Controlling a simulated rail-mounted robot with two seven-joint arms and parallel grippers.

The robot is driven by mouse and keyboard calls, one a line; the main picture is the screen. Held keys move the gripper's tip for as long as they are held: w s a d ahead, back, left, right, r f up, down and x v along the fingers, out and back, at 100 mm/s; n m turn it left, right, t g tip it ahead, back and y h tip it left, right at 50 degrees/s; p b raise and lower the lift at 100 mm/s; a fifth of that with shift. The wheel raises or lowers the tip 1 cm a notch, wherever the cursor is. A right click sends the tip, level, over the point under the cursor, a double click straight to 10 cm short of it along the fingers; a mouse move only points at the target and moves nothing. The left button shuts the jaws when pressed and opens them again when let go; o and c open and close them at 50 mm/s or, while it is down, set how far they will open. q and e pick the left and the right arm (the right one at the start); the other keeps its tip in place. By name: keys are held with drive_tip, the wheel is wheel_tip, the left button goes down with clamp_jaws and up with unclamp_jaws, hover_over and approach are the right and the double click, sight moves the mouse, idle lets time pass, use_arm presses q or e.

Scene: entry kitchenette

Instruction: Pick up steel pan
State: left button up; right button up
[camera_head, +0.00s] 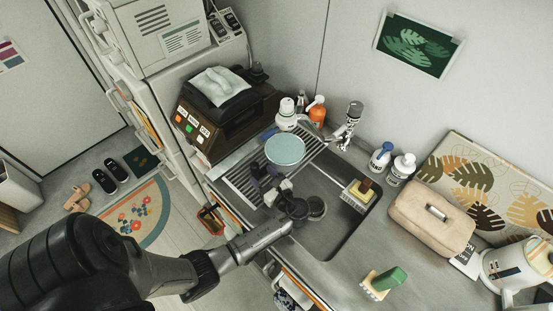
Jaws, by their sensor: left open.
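A round, pale blue-grey disc, which looks like the steel pan (285,149), sits over the ribbed drainboard at the left side of the sink. Its handle cannot be made out clearly. My left arm reaches in from the lower left over the counter edge. My left gripper (263,177) is open, with its dark fingers just below and left of the pan. I cannot tell whether a finger touches the pan. My right gripper is not in view.
The sink basin (335,218) lies right of the gripper, with a sponge holder (358,194) on its right rim. A faucet (349,125) and bottles (316,110) stand behind. A dark brown appliance (222,118) is at the left.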

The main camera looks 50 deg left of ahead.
sight(257, 168)
use_arm(q)
drive_tip(key=shift+w+a+f+p, duration=0.1)
drive_tip(key=shift+a+p, duration=0.25)
drive_tip(key=shift+a, duration=1.15)
drive_tip(key=shift+w+a+f+p, duration=0.1)
drive_tip(key=shift+a+p, duration=0.25)
drive_tip(key=shift+a, duration=1.15)
clamp_jaws()
drive_tip(key=shift+r, duration=0.15)
